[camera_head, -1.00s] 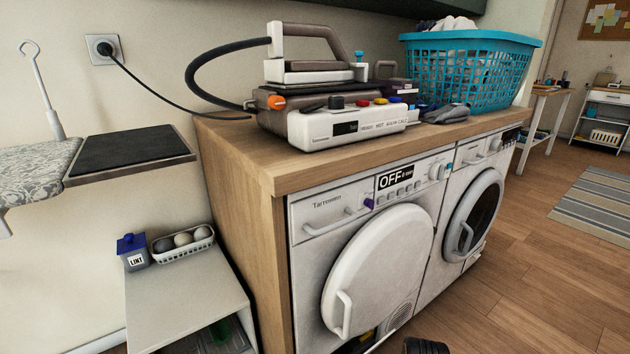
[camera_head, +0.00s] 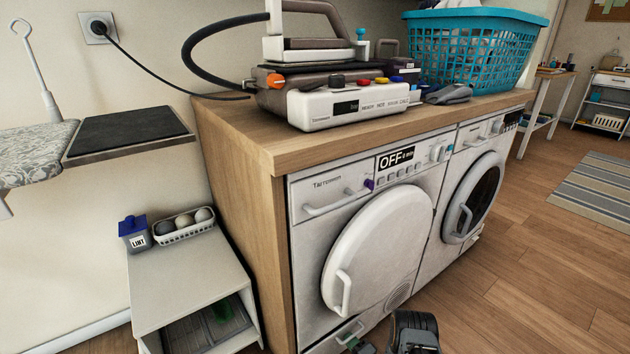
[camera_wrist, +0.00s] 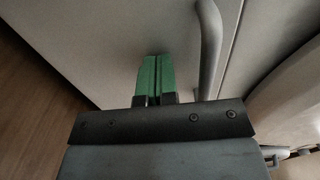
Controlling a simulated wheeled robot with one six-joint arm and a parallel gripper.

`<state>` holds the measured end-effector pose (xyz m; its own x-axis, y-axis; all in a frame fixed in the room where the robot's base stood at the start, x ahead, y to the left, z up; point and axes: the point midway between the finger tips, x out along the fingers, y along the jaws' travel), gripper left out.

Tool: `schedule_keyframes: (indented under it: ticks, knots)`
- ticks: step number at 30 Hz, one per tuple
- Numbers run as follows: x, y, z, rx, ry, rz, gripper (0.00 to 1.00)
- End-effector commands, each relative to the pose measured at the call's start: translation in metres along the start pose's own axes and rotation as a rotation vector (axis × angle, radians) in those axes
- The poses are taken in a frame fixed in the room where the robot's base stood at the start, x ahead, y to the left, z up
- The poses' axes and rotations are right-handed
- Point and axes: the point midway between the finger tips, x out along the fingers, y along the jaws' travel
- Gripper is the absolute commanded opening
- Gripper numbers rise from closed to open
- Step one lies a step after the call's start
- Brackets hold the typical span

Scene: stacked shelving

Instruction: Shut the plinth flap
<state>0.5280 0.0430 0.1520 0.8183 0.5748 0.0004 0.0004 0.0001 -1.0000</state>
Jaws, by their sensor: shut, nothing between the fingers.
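The plinth flap (camera_head: 328,343) is a pale panel with a bar handle, low on the front of the left machine (camera_head: 305,260). It looks upright or nearly so in the head view; I cannot tell whether it is fully flush. My gripper (camera_head: 357,347) is at the bottom edge of the head view, in front of the flap. In the wrist view the green fingers of my gripper (camera_wrist: 154,78) are together and empty, over the flap's face (camera_wrist: 100,40) beside its grey handle (camera_wrist: 210,50). Contact with the panel is not certain.
A low cabinet (camera_head: 180,270) with a lint tin (camera_head: 135,235) and a basket of balls (camera_head: 184,226) stands left of the worktop (camera_head: 240,130). The round door (camera_head: 375,250) above is shut. Wood floor (camera_head: 530,290) to the right is clear.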

Motion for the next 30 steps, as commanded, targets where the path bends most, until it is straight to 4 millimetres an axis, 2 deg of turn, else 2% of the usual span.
schedule_keyframes:
  ticks: [8, 30]
  knots:
    - [-0.004, 0.000, -0.001, 0.001, 0.002, 0.001, 0.00]
    - [-0.075, 0.000, -0.001, 0.001, 0.003, 0.002, 0.00]
